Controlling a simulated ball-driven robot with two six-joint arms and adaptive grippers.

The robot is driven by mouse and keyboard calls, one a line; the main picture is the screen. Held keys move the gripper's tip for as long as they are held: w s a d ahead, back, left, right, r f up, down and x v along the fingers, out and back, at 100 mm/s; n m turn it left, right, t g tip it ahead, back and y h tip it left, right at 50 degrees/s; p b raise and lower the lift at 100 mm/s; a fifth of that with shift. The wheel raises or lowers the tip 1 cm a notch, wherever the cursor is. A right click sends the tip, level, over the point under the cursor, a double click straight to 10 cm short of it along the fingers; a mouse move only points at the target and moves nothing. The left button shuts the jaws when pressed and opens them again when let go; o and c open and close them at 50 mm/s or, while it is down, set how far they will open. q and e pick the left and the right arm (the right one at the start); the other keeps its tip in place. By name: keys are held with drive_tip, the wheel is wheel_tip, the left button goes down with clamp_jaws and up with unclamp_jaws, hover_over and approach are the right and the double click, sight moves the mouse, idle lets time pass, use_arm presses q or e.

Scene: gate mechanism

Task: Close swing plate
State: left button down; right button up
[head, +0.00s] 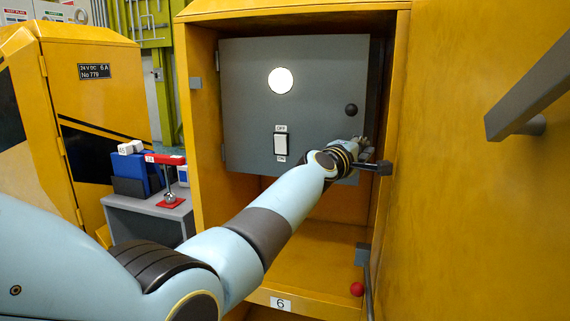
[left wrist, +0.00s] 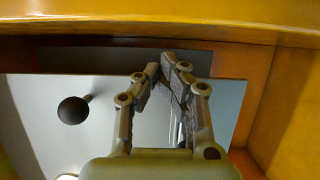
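The swing plate (head: 245,110) is a grey panel in the upper part of the open yellow cabinet. It carries a lit white round lamp, a switch marked OFF and ON, and a dark round knob (head: 351,110). My left gripper (head: 362,145) is near the plate's right edge, below the knob, partly hidden by my wrist. In the left wrist view the left gripper's fingertips (left wrist: 165,66) are together with nothing seen between them, in front of the plate (left wrist: 40,115). The knob (left wrist: 73,110) is left of the fingers. I cannot tell whether the fingers touch the plate. My right gripper is not in view.
The open cabinet door (head: 470,220) with a grey handle (head: 530,95) stands at the right. A red ball (head: 357,289) is low at the cabinet's front. A grey side table (head: 150,208) with blue boxes and a red item stands left, beside another yellow cabinet (head: 95,110).

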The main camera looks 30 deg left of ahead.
use_arm(q)
drive_tip(key=v, duration=1.2)
drive_tip(key=s+a+f+g+b, duration=0.1)
drive_tip(key=s+f+g, duration=0.15)
drive_tip(key=f, duration=0.65)
drive_tip(key=s+a+f+g+y, duration=0.1)
drive_tip(key=s+f, duration=0.3)
drive_tip(key=f, duration=0.6)
drive_tip(key=s+a+f+g+b, duration=0.1)
drive_tip(key=s+f+g, duration=0.15)
drive_tip(key=f, duration=0.65)
drive_tip(key=s+a+f+m+g+y+b, duration=0.1)
drive_tip(key=s+a+f+m+g, duration=0.1)
drive_tip(key=s+f, duration=0.8)
drive_tip(key=s+a+f+m+g+y+b, duration=0.1)
drive_tip(key=s+a+f+m+g, duration=0.1)
drive_tip(key=s+f, duration=0.75)
drive_tip(key=s+a+f+m+g, duration=0.2)
drive_tip(key=s+f+m, duration=0.2)
drive_tip(key=s, duration=0.7)
drive_tip(key=s+a+f+m+g+y, duration=0.1)
drive_tip(key=s+f+m, duration=0.3)
drive_tip(key=s+f, duration=0.4)
drive_tip(key=s+a+f+m+g, duration=0.3)
drive_tip(key=s+f, duration=0.3)
drive_tip(key=s, duration=0.9)
drive_tip(key=shift+s+a+m+g+y+b, duration=0.3)
drive_tip(key=shift+a+m+g+b, duration=0.1)
drive_tip(key=shift+a+m, duration=0.1)
drive_tip(key=shift+w, duration=0.15)
